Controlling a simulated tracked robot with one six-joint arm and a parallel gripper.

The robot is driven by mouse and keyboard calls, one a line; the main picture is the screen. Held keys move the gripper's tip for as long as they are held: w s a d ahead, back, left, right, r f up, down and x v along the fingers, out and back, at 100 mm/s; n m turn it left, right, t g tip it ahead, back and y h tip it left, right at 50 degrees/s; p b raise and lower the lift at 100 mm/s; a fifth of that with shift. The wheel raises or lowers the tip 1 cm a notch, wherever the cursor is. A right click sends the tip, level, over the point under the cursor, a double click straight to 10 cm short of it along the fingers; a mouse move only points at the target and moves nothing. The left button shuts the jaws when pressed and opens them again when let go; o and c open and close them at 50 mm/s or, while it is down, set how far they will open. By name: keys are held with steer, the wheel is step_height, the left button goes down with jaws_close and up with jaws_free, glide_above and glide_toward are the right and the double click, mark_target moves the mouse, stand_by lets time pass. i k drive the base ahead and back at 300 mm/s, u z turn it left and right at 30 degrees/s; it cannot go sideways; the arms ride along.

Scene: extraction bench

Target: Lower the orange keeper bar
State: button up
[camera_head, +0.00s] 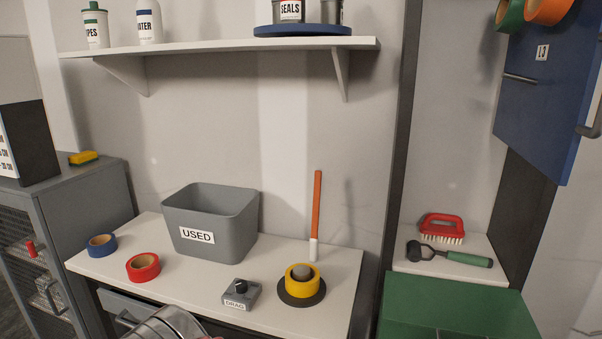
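The orange keeper bar (317,205) stands upright near the back of the white bench top (215,302), close to the wall. Its lower end is a white piece (313,250) that meets the bench. In front of it, a yellow ring (300,279) with a grey knob in its middle sits on a dark round base (301,298). Whether the bar is linked to this ring cannot be told. No gripper fingers can be made out. A grey metallic rounded shape at the bottom edge may be part of my arm, but I am not sure.
A grey bin marked USED (211,222) stands left of the bar. Blue tape (102,246), red tape (143,267) and a grey DRAG block (241,294) lie on the bench. A shelf (220,46) overhangs the back. A red brush (442,228) and a green-handled tool (450,255) lie to the right.

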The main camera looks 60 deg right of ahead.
mark_target(317, 181)
steer(key=z, duration=0.15)
steer(key=i, duration=1.4)
steer(key=z, duration=0.4)
